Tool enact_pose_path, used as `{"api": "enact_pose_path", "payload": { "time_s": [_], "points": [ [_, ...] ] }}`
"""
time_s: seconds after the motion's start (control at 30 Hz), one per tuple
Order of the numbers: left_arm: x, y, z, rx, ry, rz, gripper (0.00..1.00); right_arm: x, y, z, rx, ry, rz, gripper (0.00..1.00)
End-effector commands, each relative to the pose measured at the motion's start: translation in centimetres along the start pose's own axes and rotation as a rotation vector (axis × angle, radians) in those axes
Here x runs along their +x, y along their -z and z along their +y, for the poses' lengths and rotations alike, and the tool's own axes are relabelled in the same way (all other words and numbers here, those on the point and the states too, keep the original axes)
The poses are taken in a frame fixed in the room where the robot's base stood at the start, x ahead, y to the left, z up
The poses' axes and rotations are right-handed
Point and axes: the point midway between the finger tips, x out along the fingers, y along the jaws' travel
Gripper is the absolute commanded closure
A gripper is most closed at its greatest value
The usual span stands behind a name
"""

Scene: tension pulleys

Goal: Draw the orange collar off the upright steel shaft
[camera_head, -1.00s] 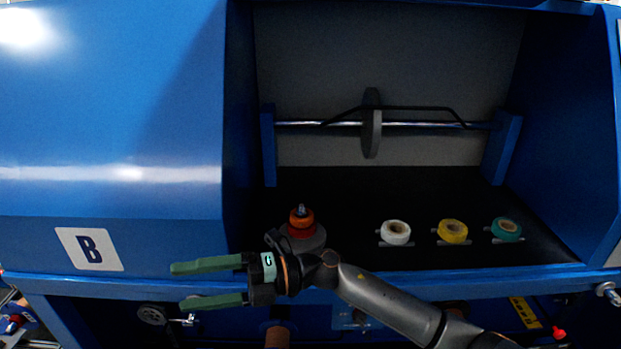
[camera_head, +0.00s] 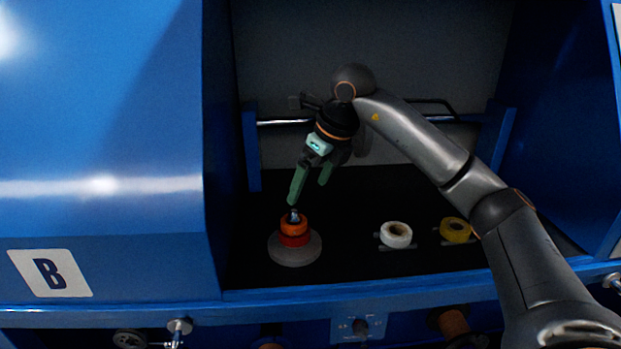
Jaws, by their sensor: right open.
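The orange collar (camera_head: 294,223) sits around the upright steel shaft (camera_head: 294,213), whose tip shows above it. A darker red-orange ring (camera_head: 294,240) lies directly under the collar, on a round grey base (camera_head: 296,252). My right gripper (camera_head: 308,193) is open and points down above the collar, with its green fingers apart. The left fingertip is close over the shaft tip in the picture; I cannot tell whether it touches. The other finger ends higher and to the right. Nothing is between the fingers. My left gripper is not in view.
A white roll (camera_head: 397,235) and a yellow roll (camera_head: 455,230) lie on holders to the right on the dark floor. A horizontal steel rod (camera_head: 283,122) spans the back. The blue housing wall (camera_head: 222,160) stands close on the left.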

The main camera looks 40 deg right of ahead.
Motion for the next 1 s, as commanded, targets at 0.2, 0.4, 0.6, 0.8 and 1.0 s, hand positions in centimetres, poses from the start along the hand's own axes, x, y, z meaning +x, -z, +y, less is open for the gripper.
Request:
{"api": "enact_pose_path", "payload": {
  "time_s": [0.2, 0.4, 0.6, 0.8, 1.0],
  "points": [
    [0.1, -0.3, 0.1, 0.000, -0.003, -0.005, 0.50, 4.5, 0.1, 0.2, -0.001, -0.005, 0.005, 0.00],
    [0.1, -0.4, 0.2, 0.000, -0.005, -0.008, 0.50, 8.0, 0.1, 0.2, -0.002, -0.005, 0.003, 0.00],
    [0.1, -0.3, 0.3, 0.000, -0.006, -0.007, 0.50, 10.1, 0.0, 0.2, -0.002, -0.005, 0.000, 0.00],
    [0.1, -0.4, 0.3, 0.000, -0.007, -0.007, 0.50, 10.7, 0.0, 0.2, -0.003, -0.004, -0.001, 0.00],
    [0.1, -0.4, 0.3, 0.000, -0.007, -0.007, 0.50, 10.7, 0.0, 0.2, -0.003, -0.004, -0.001, 0.01]
  ]
}}
